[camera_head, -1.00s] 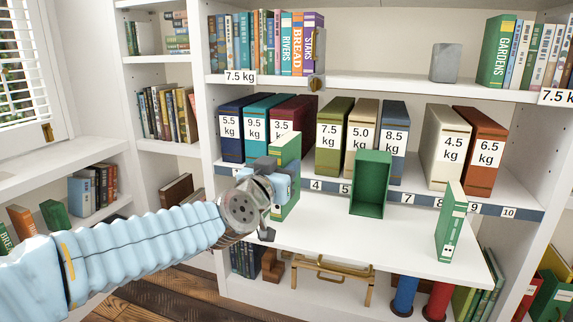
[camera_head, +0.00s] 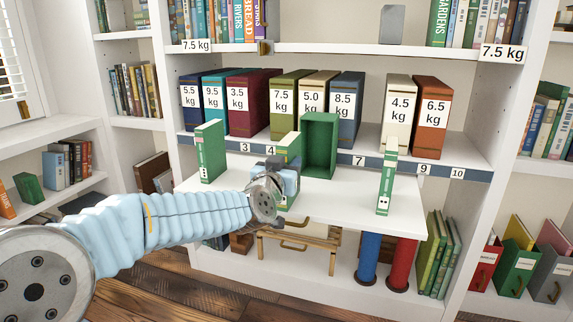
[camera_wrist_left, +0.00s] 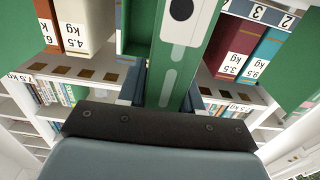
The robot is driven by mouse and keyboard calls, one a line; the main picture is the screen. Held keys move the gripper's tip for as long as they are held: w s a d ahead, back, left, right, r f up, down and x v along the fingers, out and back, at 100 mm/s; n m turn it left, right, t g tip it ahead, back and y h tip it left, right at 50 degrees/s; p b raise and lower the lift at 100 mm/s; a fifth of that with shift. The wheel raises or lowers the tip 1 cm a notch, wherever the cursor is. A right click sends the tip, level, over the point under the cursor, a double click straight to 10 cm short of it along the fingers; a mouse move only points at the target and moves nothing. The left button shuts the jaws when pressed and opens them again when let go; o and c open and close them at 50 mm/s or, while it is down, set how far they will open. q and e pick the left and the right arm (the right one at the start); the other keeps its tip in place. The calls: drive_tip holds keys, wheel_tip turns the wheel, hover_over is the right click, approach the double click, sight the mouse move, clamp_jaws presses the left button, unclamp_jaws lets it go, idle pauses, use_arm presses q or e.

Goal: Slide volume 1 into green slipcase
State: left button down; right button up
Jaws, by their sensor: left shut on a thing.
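My left gripper (camera_head: 285,182) is shut on volume 1, an upright green book (camera_head: 291,148) whose spine shows a single dot in the left wrist view (camera_wrist_left: 180,30). The green slipcase (camera_head: 320,145) stands on the white shelf board with its open side facing me. The held volume is in front of it and a little to its left, apparently outside it. The slipcase shows partly beside the held book in the left wrist view (camera_wrist_left: 134,30). My right gripper is out of view.
A green volume (camera_head: 210,152) stands on the board at left and a two-dot green volume (camera_head: 387,180) at right. Weight-labelled binders (camera_head: 285,105) line the shelf behind. The white board (camera_head: 340,200) is clear between slipcase and right volume.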

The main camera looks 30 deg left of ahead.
use_arm(q)
drive_tip(key=shift+p+x, duration=0.4)
drive_tip(key=shift+x, duration=2.55)
drive_tip(key=shift+p+x, duration=0.5)
drive_tip(key=shift+x, duration=1.9)
drive_tip(key=shift+p+x, duration=0.55)
drive_tip(key=shift+x, duration=1.3)
drive_tip(key=c, duration=0.7)
unclamp_jaws()
drive_tip(key=b+v, duration=0.1)
drive_tip(key=v, duration=1.3)
